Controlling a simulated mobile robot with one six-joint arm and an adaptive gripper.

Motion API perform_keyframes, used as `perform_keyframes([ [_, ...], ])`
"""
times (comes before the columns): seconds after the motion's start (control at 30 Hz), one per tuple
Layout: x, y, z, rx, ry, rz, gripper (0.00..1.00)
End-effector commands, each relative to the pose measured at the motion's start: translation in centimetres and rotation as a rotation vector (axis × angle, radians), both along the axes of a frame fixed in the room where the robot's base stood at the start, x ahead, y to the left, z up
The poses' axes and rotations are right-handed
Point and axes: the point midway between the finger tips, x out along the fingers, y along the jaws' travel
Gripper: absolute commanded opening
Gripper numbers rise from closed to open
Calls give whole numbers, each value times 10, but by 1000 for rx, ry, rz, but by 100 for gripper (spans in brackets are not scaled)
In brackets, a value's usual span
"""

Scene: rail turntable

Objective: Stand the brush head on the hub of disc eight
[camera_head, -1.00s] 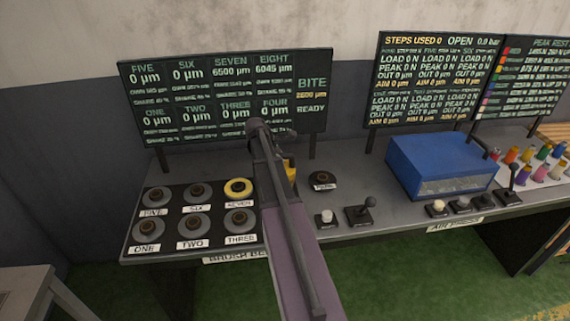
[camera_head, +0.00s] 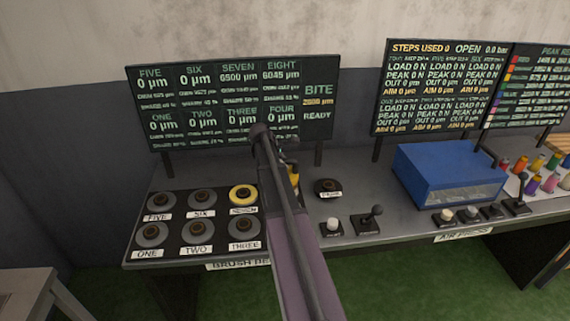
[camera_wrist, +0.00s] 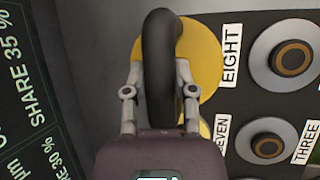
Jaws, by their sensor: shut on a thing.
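My gripper (camera_wrist: 160,88) is shut on a dark, thick, rounded piece, which I take as the brush head (camera_wrist: 160,45). It is upright in the wrist view, between the two grey fingers. Behind it lies the yellow disc eight (camera_wrist: 205,62), beside its EIGHT label (camera_wrist: 232,55). The brush head covers the disc's middle, so I cannot see the hub or tell whether they touch. In the head view, my arm hides most of disc eight; only a yellow edge (camera_head: 294,178) shows. My gripper is mostly hidden there too.
Yellow disc seven (camera_head: 243,194) and several grey discs, such as disc three (camera_head: 243,229), sit on the bench's left part. The display board (camera_head: 235,100) stands close behind. To the right are a dark round piece (camera_head: 328,187), a lever (camera_head: 367,222) and a blue box (camera_head: 448,172).

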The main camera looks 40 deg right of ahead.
Motion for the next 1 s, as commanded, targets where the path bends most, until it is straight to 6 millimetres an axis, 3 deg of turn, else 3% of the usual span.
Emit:
perform_keyframes([
  [0.3,0,0,-22,-2,1,1,0],
  [0.9,0,0,-26,-1,0,1,0],
  [0.93,0,1,-26,-1,0,1,44],
  [1.0,0,1,-25,0,1,1,65],
])
